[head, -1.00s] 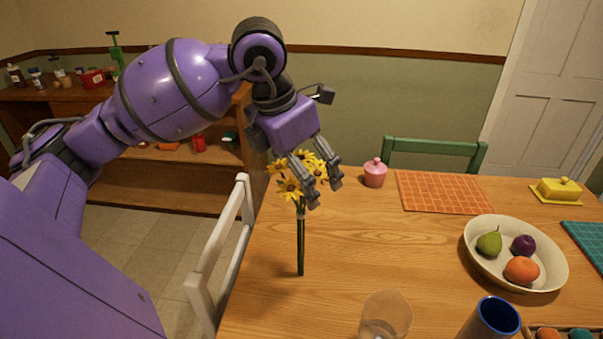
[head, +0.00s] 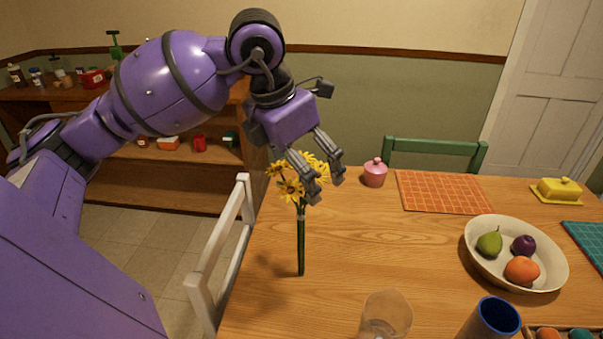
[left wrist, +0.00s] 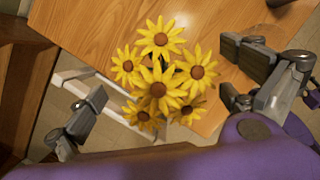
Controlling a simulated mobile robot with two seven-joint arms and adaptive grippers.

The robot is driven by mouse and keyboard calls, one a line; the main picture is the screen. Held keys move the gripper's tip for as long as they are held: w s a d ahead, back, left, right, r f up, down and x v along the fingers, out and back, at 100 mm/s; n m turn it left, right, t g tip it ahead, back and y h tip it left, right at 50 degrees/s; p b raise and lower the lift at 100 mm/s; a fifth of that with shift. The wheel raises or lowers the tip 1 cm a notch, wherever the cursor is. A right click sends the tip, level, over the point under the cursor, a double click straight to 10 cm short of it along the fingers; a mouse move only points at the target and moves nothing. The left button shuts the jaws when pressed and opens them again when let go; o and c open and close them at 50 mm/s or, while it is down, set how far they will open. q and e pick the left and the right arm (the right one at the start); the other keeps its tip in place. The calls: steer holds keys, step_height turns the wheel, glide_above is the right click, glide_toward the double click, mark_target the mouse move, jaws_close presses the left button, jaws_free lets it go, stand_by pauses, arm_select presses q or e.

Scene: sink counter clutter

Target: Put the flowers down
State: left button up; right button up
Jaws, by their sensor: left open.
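The yellow flowers (head: 290,188) with brown centers stand upright, their green stems (head: 301,245) reaching down to the wooden table near its left edge. My left gripper (head: 326,190) is at the blossoms, its fingers overlapping them in the head view. In the left wrist view, the blossoms (left wrist: 158,88) lie between the widely spread fingers of the open left gripper (left wrist: 163,85), and the stems are hidden under them. I cannot tell whether a finger touches a petal. My right gripper is not in view.
A clear glass (head: 386,316) and a blue cup (head: 492,318) stand at the table's front. A fruit bowl (head: 478,262) is at right. A pink jar (head: 375,173) and orange placemat (head: 443,192) are behind. A white chair (head: 222,250) stands left. The table's middle is clear.

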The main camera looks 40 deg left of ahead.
arm_select(q)
steer(key=v, duration=1.1)
stand_by(0.3)
stand_by(0.6)
stand_by(0.4)
